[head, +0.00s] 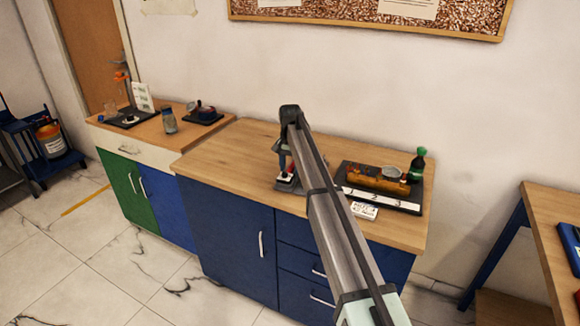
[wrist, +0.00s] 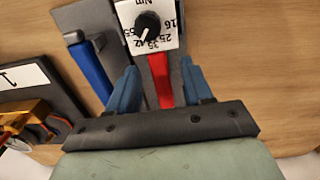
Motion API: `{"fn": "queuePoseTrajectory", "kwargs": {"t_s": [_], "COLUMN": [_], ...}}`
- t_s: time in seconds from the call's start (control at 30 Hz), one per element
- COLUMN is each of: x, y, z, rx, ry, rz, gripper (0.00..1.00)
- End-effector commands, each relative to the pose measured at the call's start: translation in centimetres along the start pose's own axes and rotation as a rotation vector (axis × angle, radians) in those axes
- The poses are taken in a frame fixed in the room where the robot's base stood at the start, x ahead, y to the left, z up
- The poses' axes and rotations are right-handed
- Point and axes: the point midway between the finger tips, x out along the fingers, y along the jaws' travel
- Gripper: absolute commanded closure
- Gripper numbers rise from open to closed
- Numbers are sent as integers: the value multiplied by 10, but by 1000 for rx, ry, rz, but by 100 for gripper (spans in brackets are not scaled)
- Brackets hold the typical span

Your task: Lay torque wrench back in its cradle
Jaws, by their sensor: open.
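My gripper (wrist: 158,78) is open, its two blue fingers spread either side of a red bar (wrist: 160,82) in the wrist view. I cannot tell whether they touch it. The bar runs beneath a white plate with a black dial knob (wrist: 148,24), marked Nm. To the left, a blue handle (wrist: 92,72) with a dark grey end lies on a grey base (wrist: 72,18). I cannot tell which of these parts is the torque wrench or its cradle. In the head view my arm partly hides the grey base (head: 287,186) on the wooden counter.
A dark board (head: 408,207) with numbered places and an orange-brown part (head: 378,180) stands right of my arm. A green-topped bottle (head: 417,164) stands behind it. A small white card (head: 364,210) lies in front. The counter's left part (head: 225,155) is clear.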

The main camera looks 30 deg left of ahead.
Motion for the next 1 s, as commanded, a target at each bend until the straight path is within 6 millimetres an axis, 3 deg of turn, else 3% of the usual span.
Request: {"fn": "queuePoseTrajectory", "kwargs": {"t_s": [0.23,0.7,1.0], "x": [-19,-107,-136], "y": [0,-1,0], "z": [-1,-1,0], "rx": [0,0,0], "ry": [1,1,0], "rz": [-1,-1,0], "gripper": [50,50,50]}}
